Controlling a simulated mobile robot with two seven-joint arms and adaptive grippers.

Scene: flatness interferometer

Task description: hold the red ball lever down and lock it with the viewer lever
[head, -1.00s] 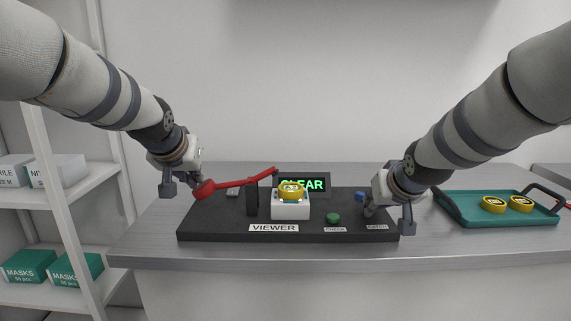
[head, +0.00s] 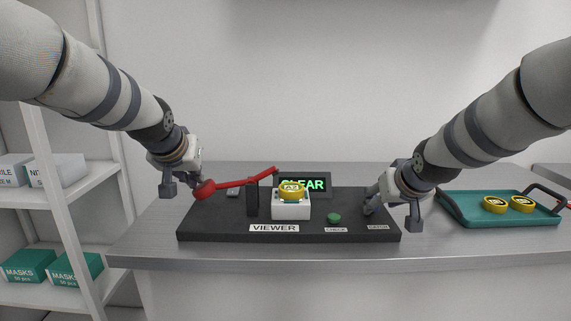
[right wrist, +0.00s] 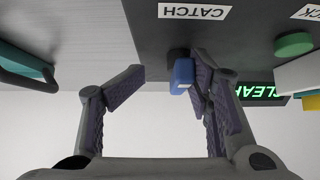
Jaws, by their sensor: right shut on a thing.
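The red lever (head: 235,183) runs through a black post (head: 252,198) on the black base. Its red ball (head: 205,190) is at the lower left end, and its right end is higher. My left gripper (head: 183,187) is at the ball with its fingers apart, one finger beside the ball. My right gripper (head: 392,208) is at the base's right end. In the right wrist view the blue-capped lever (right wrist: 183,73) is by the CATCH label (right wrist: 194,12), against the right-hand fingers; the other finger looks apart from it. In the head view this blue cap is hidden behind the gripper.
The black base (head: 225,232) bears a VIEWER label, a green button (head: 334,218) and a white block (head: 291,211) with a yellow disc (head: 291,190). A display (head: 318,186) reads CLEAR in green. A teal tray (head: 480,217) with two yellow discs stands right of my right gripper.

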